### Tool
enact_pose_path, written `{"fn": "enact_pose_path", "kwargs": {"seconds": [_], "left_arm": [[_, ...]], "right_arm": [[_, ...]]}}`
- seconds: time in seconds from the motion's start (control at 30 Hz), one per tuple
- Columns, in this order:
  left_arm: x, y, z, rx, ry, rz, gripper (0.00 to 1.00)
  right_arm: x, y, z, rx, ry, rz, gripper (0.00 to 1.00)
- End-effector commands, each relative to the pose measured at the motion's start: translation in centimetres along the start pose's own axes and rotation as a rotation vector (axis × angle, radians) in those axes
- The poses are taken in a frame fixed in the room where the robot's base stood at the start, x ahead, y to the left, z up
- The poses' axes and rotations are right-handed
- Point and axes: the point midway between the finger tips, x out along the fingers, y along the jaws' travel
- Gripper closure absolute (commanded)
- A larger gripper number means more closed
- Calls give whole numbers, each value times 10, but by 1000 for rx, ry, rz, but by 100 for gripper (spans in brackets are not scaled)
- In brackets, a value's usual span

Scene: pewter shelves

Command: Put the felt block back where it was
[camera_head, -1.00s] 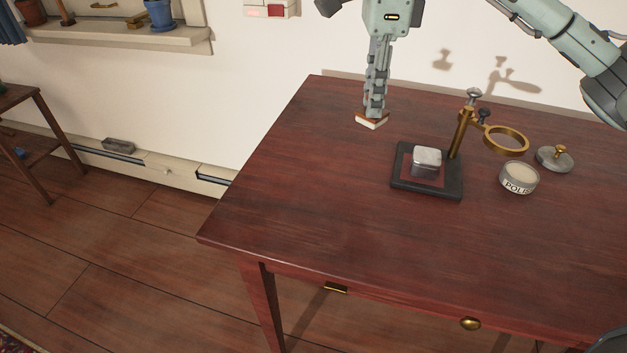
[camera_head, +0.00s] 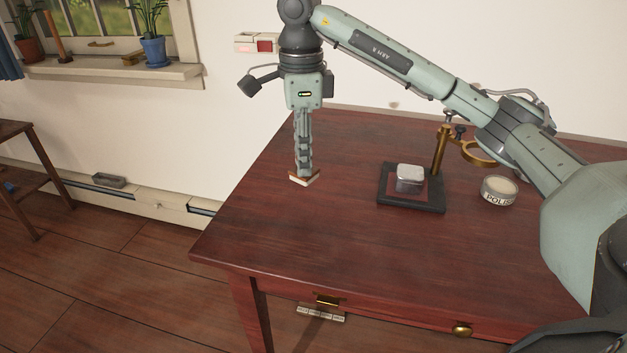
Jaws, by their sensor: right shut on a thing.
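The felt block (camera_head: 304,181) is a small block with a pale face and a reddish-brown top. My right gripper (camera_head: 303,172) points straight down and is shut on it, over the left back part of the red-brown table (camera_head: 310,245). The block is close to the tabletop; I cannot tell whether it touches. The gripper fingers hide part of its top. My left gripper is not in view.
A black stand (camera_head: 410,206) with a silvery box (camera_head: 410,178) and brass ring holder (camera_head: 440,150) stands right of the gripper. A polish tin (camera_head: 498,190) is further right, near my right arm. The table's front left is clear.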

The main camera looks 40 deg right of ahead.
Motion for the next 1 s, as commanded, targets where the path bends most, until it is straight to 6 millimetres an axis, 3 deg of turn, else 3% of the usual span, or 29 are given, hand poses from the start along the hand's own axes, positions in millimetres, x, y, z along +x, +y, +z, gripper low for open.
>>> {"fn": "enact_pose_path", "kwargs": {"seconds": [0.2,0.33,0.57,0.97,1.0], "left_arm": [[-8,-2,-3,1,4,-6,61],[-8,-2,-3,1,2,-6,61],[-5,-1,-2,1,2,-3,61],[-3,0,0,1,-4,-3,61],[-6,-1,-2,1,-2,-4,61]], "right_arm": [[14,-10,-21,0,0,0,100],[22,-10,-22,-2,1,1,100],[53,-10,-23,-1,2,1,100],[58,-10,-22,-1,0,-1,100],[58,-10,-22,-1,0,-1,77]]}}
